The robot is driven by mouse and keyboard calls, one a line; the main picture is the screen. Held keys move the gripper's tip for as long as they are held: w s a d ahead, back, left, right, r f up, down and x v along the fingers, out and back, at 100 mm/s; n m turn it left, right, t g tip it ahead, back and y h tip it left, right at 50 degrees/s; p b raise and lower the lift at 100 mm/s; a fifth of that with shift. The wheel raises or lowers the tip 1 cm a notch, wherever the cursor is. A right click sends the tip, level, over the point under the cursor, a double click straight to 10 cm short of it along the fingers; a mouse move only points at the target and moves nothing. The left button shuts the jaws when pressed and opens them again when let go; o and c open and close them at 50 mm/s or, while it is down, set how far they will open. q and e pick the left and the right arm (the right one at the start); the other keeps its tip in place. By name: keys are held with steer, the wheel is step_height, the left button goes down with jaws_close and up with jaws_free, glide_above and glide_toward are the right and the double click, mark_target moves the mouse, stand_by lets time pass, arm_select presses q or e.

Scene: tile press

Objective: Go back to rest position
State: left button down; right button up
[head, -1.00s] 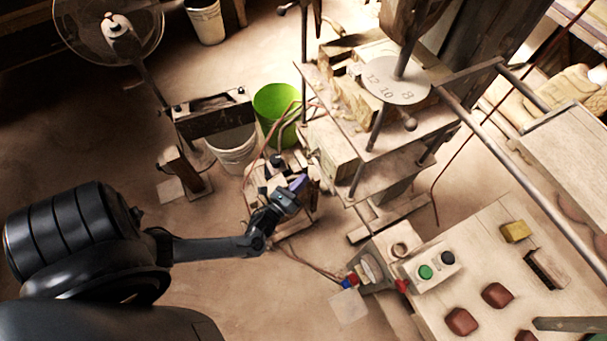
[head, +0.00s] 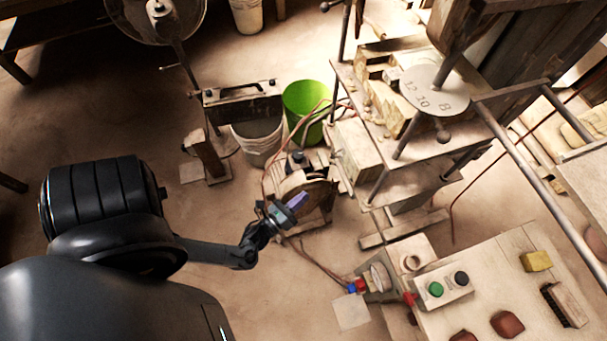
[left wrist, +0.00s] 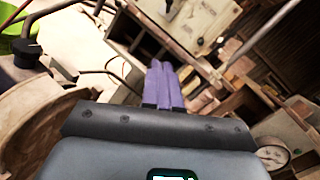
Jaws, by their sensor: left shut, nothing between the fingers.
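My left gripper (head: 297,201) hangs in the lower middle of the head view, in front of the round-sided machine on the floor beside the press. Its purple fingers show in the left wrist view (left wrist: 164,84), close together and with nothing between them. The fingers are apart from the press and from the control table. My right gripper is in neither view.
The press (head: 400,150) stands right of the gripper. A control table (head: 480,300) with green and black buttons is at lower right. A green bucket (head: 307,103), a white bucket (head: 257,150) and a fan (head: 157,12) stand behind.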

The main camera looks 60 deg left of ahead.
arm_select(q)
steer(key=shift+s, duration=0.1)
steer(key=w+d+r+n+g+h, duration=0.1)
steer(key=w+d+r+n+g, duration=0.25)
steer(key=r+n, duration=0.35)
steer(key=w+d+r+n+g+h, duration=0.25)
steer(key=d+r+n+g, duration=0.2)
steer(key=n, duration=0.45)
steer(key=s+d+r+n+g, duration=0.2)
steer(key=s+n+g, duration=0.2)
steer(key=s+n, duration=0.1)
steer(key=s+d+r+n+g, duration=0.3)
steer(key=s+n, duration=0.2)
steer(key=s, duration=0.1)
step_height(320, 180, up, 27)
steer(key=p, duration=2.7)
steer(key=shift+w+h+p, duration=0.2)
steer(key=shift+h+p, duration=0.1)
steer(key=shift+h, duration=0.15)
steer(key=shift+a+f, duration=0.1)
